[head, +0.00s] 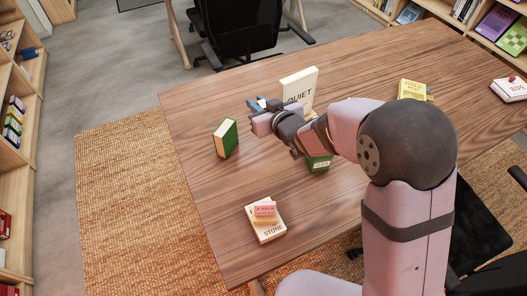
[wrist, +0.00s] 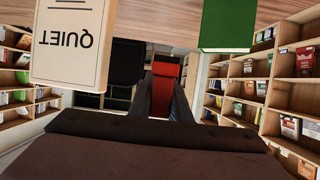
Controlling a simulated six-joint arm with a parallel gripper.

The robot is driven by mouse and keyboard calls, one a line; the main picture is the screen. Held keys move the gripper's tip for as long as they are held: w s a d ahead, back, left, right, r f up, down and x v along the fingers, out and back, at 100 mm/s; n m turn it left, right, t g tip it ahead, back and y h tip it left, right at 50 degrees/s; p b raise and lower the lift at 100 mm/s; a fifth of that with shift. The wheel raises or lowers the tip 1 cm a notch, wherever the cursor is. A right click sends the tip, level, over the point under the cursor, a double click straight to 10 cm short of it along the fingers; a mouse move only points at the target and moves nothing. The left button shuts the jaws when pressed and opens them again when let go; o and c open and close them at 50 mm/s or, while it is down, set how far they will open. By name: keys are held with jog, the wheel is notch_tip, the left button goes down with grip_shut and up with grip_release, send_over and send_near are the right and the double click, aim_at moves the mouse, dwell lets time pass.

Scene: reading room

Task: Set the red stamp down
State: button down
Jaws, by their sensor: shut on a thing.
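My gripper (head: 258,106) is over the far left part of the wooden table, between the upright cream QUIET book and a standing green book. In the wrist view, it is shut on the red stamp (wrist: 167,72), a red block between the grey fingers in the middle of the picture. The stamp cannot be made out clearly in the head view. What lies directly beneath it is hidden, so I cannot tell whether it touches the table (head: 190,103).
The QUIET book (head: 300,85) stands right of my gripper, the green book (head: 226,139) left. Another green book (head: 319,163) lies partly under my arm.

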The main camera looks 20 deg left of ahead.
send_over(259, 144)
jog(key=shift+f, duration=2.4)
jog(key=shift+f+p, duration=0.45)
jog(key=shift+f, duration=4.3)
jog(key=shift+f, duration=0.1)
jog(key=shift+f+b, duration=0.25)
jog(key=shift+b, duration=0.1)
jog(key=c, duration=1.6)
grip_release()
jog(key=shift+r, duration=0.1)
jog(key=shift+c, duration=0.2)
jog(key=shift+p, duration=0.35)
